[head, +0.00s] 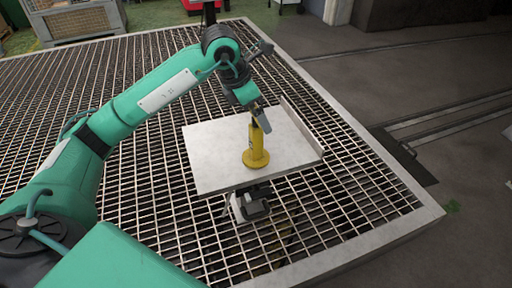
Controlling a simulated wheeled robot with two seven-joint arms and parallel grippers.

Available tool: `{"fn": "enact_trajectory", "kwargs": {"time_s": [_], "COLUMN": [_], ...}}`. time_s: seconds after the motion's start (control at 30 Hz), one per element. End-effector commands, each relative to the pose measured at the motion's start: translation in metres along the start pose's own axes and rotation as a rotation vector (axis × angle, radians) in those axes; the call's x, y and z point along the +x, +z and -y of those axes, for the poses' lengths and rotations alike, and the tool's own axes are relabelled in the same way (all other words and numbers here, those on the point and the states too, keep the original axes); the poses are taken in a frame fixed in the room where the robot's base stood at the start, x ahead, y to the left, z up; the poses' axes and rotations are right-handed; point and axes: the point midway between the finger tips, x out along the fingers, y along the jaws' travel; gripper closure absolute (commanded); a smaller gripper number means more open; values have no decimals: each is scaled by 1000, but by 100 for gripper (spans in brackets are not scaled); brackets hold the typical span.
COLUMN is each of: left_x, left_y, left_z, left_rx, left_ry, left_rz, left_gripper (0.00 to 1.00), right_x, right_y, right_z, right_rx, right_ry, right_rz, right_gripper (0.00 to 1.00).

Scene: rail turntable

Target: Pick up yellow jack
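A yellow jack (256,155) stands upright on a light grey square plate (212,165). Its round base rests on the plate, right of and below the plate's middle in the picture. My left arm reaches in from the left, and its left gripper (261,119) points down at the top of the jack. The fingers are at the jack's top end and overlap it in the picture. I cannot tell whether they touch it or how far apart they are. My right gripper is not recognisable in this view.
The plate has a raised lip (302,128) along its right side. A dark and white device (250,204) shows just below the plate's near edge. Metal grating (340,200) surrounds the plate, bordered by a pale frame (365,140). A wire crate (75,20) stands at the far left.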

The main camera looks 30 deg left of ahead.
Motion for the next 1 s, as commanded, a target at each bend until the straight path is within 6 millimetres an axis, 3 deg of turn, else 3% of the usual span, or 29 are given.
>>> {"fn": "enact_trajectory", "kwargs": {"time_s": [0.13,0.37,0.77,1.0], "left_x": [22,25,25,23], "left_y": [-1,-1,-1,0], "left_z": [0,0,0,0], "left_rx": [1,1,1,1], "left_ry": [-2,0,0,1], "left_rz": [0,1,1,3], "left_gripper": [0,0,75,76], "right_x": [-4,-6,-5,-5], "right_y": [-2,-2,2,2], "right_z": [0,0,0,0], "right_rx": [-1,-1,0,0], "right_ry": [0,0,0,0], "right_rz": [-11,-10,-1,-1], "right_gripper": [64,64,64,64]}}
